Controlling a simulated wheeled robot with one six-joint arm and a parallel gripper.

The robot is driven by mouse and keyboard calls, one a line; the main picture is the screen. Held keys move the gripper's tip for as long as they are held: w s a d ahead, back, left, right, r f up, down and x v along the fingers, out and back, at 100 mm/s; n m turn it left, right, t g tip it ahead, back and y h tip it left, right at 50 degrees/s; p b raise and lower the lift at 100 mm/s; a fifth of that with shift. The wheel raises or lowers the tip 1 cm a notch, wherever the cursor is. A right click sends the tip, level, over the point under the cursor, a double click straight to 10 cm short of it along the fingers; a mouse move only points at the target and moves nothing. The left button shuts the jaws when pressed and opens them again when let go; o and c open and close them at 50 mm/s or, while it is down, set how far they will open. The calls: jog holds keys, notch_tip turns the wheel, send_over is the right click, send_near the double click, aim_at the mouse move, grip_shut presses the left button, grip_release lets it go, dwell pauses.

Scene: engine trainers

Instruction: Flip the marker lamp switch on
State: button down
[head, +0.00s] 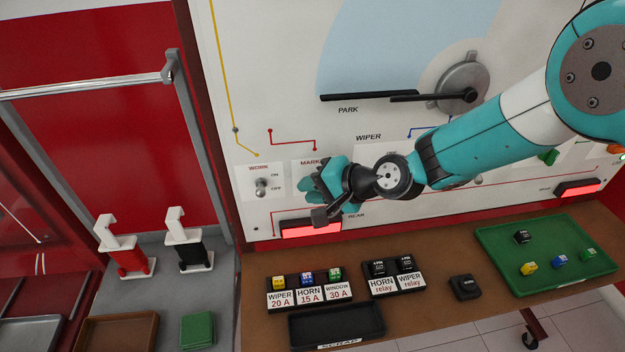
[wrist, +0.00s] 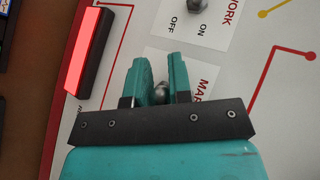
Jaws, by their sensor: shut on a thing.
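The marker lamp switch (wrist: 160,91) shows as a small metal toggle between my fingers in the wrist view, on a white plate whose label starts "MAR". My gripper (wrist: 160,66) is shut on this toggle, a finger on each side. In the head view my gripper (head: 318,184) is at the panel, over the "MARK..." plate (head: 307,163), and hides the switch. The toggle's ON or OFF position cannot be told. A long red lamp (head: 312,230) glows below, by the word REAR; it also shows in the wrist view (wrist: 88,50).
The WORK switch (head: 262,187) stands close to the left of my gripper. The wiper arm (head: 370,97) is above. On the bench below are labelled fuses (head: 308,290), relays (head: 392,275), a scrap tray (head: 335,322) and a green tray (head: 490,236).

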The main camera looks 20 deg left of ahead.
jog(key=shift+r, duration=0.1)
dwell(0.3)
jog(key=c, duration=1.3)
grip_release()
jog(key=shift+d, duration=0.1)
jog(key=b+v, duration=0.1)
jog(key=v, duration=0.7)
jog(key=b+v, duration=0.2)
jog(key=v, duration=0.7)
jog(key=shift+w+r, duration=0.15)
jog(key=shift+r, duration=0.3)
